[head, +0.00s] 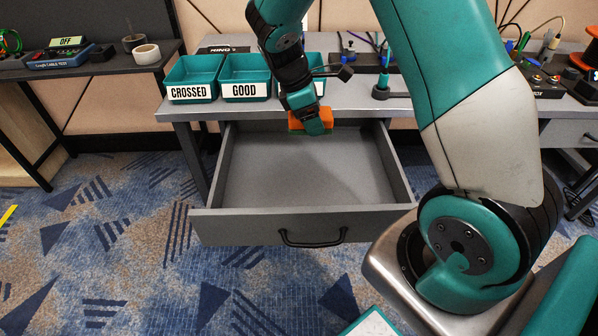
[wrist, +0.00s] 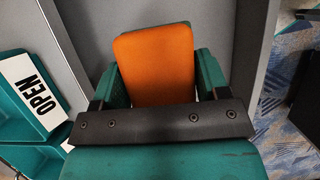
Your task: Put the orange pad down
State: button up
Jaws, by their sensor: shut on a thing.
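The orange pad (head: 324,118) is held in my gripper (head: 312,125) over the back part of an open grey drawer (head: 290,226). In the wrist view the pad (wrist: 154,62) sits between the two teal fingers of my gripper (wrist: 155,82), which are shut on it. The drawer is pulled out under the desk and its floor looks empty. The drawer floor (wrist: 200,14) shows grey behind the pad in the wrist view. The pad appears above the drawer floor, but the exact gap cannot be told.
On the desk (head: 352,100) stand teal bins labelled CROSSED (head: 191,91) and GOOD (head: 245,90). A bin labelled OPEN (wrist: 38,95) lies at the left in the wrist view. A side table (head: 90,68) at the left holds a cable tester (head: 62,58). Blue patterned carpet surrounds the drawer.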

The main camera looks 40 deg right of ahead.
aim_at(315, 184)
notch_tip(315, 184, down, 20)
jog(key=b, duration=0.2)
jog(key=shift+r+b, duration=0.2)
jog(key=shift+b, duration=0.15)
jog(key=shift+f, duration=0.15)
jog(key=o, duration=0.8)
jog(key=shift+o, duration=0.2)
jog(key=a+r+t+y, duration=0.1)
jog(key=a+r, duration=0.3)
jog(key=r, duration=0.3)
jog(key=a+r+m+y+p, duration=0.1)
jog(key=a+r, duration=0.2)
jog(key=r, duration=0.4)
jog(key=a+r+t, duration=0.1)
jog(key=a+r, duration=0.3)
jog(key=r, duration=0.2)
jog(key=s+a+r+m+y, duration=0.1)
jog(key=s+a+r+y, duration=0.1)
jog(key=s+a+r, duration=0.2)
jog(key=s+a+r+m+y, duration=0.1)
jog(key=s+a+r, duration=0.3)
jog(key=s, duration=0.6)
jog(key=s+a+r+m+y, duration=0.1)
jog(key=s+a+r+y, duration=0.2)
jog(key=s, duration=0.5)
notch_tip(315, 184, up, 2)
jog(key=shift+a+r+t, duration=0.15)
jog(key=shift+a+t, duration=0.15)
jog(key=shift+a, duration=0.15)
